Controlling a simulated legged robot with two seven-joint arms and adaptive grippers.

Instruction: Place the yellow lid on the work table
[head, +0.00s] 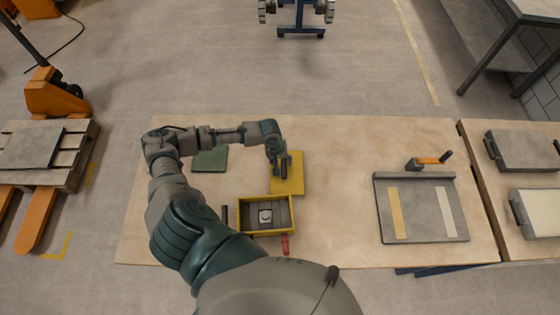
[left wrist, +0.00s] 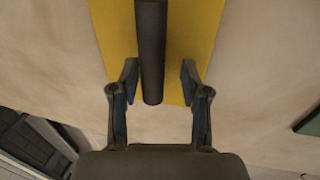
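The yellow lid (head: 292,187) appears to lie flat on the wooden work table (head: 335,165), just beyond the yellow-rimmed box (head: 242,216). The box is open on top, with a small light object (head: 265,216) inside. My left gripper (head: 281,164) is over the lid and partly hides it. In the left wrist view the lid (left wrist: 198,30) has a dark bar handle (left wrist: 151,40). The fingers of my left gripper (left wrist: 158,78) stand apart on either side of the handle, with gaps showing. My right gripper is not in view.
A green square plate (head: 210,160) lies left of the lid. A red piece (head: 285,245) is by the box's near right corner. A grey tilted tray (head: 420,215) with two strips stands at the right, an orange-handled tool (head: 430,160) behind it. The middle table is clear.

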